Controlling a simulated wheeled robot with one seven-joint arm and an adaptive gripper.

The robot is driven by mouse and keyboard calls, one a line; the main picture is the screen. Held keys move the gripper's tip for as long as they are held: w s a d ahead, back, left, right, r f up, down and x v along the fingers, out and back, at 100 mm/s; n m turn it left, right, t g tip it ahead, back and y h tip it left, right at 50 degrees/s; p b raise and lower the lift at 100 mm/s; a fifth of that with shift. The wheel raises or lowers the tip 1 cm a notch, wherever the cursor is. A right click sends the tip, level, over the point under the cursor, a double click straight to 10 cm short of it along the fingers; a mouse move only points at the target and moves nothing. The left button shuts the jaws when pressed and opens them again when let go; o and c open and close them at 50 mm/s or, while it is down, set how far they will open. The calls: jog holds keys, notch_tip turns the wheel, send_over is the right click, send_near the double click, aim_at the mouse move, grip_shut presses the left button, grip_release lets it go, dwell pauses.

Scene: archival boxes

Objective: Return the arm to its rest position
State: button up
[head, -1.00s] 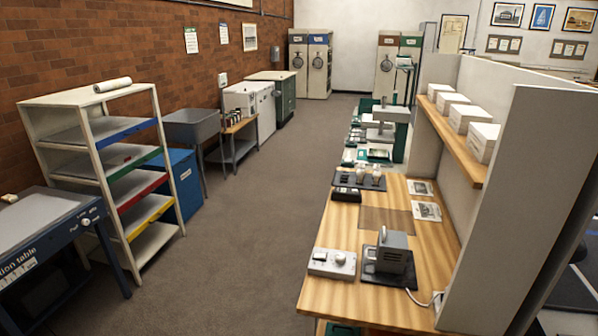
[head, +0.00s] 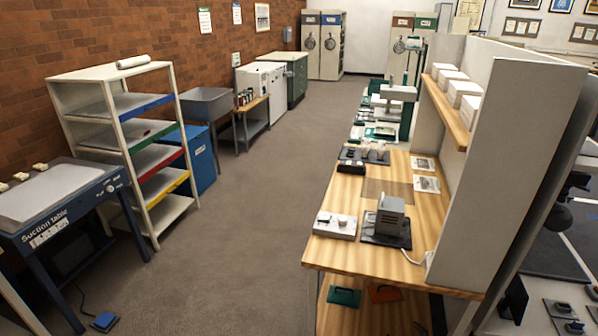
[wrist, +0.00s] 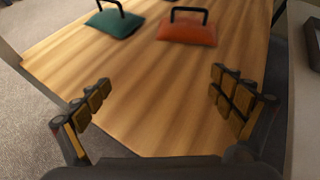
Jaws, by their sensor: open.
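My gripper (wrist: 165,105) shows in the wrist view with its two padded fingers wide apart and nothing between them. It is over a wooden shelf surface (wrist: 150,75). A green weight bag (wrist: 115,24) with a black handle and an orange weight bag (wrist: 187,29) with a black handle lie beyond the fingertips, apart from them. In the head view the green bag (head: 344,297) and the orange bag (head: 384,292) lie on the lower shelf under the wooden bench. My gripper does not show clearly in the head view.
The wooden bench (head: 330,256) carries a grey device (head: 391,212) and a white control box (head: 335,225). A tall grey partition (head: 500,150) stands at its right. A shelf rack (head: 140,185) and suction table (head: 60,212) stand left. The carpeted aisle (head: 250,190) between is clear.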

jog(key=s+a+f+n+g+y, duration=0.2)
jog(key=s+a+n, duration=0.1)
jog(key=s+a, duration=0.35)
jog(key=s+a+r+n+g+y, duration=0.35)
jog(key=a+r+n, duration=0.25)
jog(key=r, duration=0.3)
jog(key=s+a+r+n+g+h, duration=0.15)
jog(key=s+r+n, duration=0.25)
jog(key=r, duration=0.7)
jog(key=s+a+r+n+g, duration=0.3)
jog(key=s+r+n, duration=0.15)
jog(key=r, duration=0.55)
jog(key=s+a+r+n+g+h, duration=0.1)
jog(key=s+a+r+n+g, duration=0.25)
jog(key=r, duration=0.75)
jog(key=s+a+r+n+t+h, duration=0.2)
jog(key=s+r, duration=0.5)
jog(key=r, duration=0.4)
jog(key=s+a+r+n+t+h, duration=0.2)
jog(key=s+r+n, duration=0.3)
jog(key=s+r, duration=0.3)
jog(key=s+a+r+n+t+h, duration=0.2)
jog(key=s+r, duration=0.6)
jog(key=r, duration=0.5)
jog(key=shift+a+r+n+t+p, duration=0.15)
jog(key=shift+r+n+t+p, duration=0.3)
jog(key=shift+n, duration=0.65)
